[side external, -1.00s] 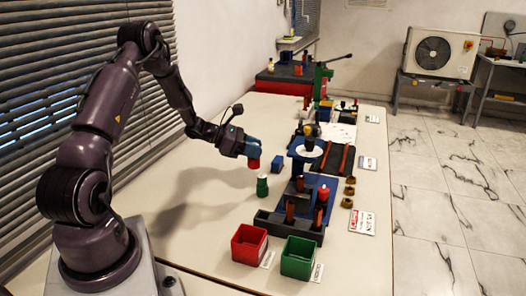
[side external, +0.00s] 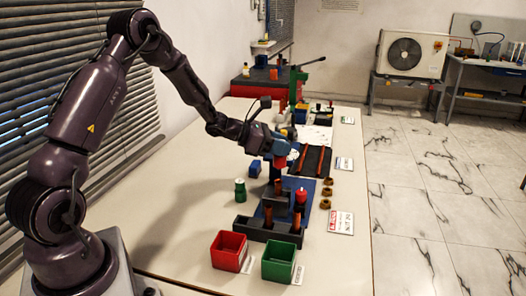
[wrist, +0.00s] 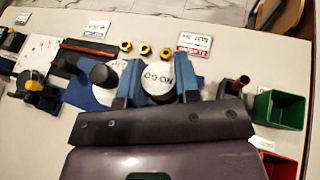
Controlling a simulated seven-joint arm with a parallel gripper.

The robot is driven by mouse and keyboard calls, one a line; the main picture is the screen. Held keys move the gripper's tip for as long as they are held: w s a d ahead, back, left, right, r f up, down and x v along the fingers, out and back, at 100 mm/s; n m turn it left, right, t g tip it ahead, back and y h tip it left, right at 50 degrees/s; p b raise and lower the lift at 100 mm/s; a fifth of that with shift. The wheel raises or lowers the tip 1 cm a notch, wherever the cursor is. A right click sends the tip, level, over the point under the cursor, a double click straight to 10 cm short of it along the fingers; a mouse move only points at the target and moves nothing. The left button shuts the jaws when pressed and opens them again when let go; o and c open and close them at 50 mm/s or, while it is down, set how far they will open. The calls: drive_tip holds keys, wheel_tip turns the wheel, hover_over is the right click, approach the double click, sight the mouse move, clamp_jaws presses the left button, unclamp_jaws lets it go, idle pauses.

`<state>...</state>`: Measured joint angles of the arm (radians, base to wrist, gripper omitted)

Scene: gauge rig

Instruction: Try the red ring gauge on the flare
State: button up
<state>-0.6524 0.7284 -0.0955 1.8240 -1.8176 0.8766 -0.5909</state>
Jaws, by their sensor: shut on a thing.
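My gripper (side external: 283,148) is shut on the red ring gauge (side external: 281,161), above the blue fixture plate. In the wrist view a white round face marked NO GO (wrist: 157,80) sits between the blue fingers of my gripper (wrist: 158,92). Upright copper tubes (side external: 267,214) stand in the dark rack at the front; one also shows in the wrist view (wrist: 238,87). I cannot tell which tube end is the flare, or whether the gauge touches anything below it. The green gauge (side external: 240,190) stands upright on the table, left of the plate.
Brass nuts (side external: 326,192) lie to the right, near a printed card (side external: 340,222). A red bin (side external: 229,251) and a green bin (side external: 279,263) stand in front. A blue block (side external: 254,168) lies left of my gripper.

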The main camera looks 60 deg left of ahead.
drive_tip(key=shift+f, duration=0.2)
idle(0.3)
drive_tip(key=shift+f, duration=2.05)
drive_tip(key=shift+f, duration=0.35)
idle(0.6)
drive_tip(key=shift+r, duration=0.1)
drive_tip(key=shift+r, duration=2.95)
drive_tip(key=shift+a, duration=0.15)
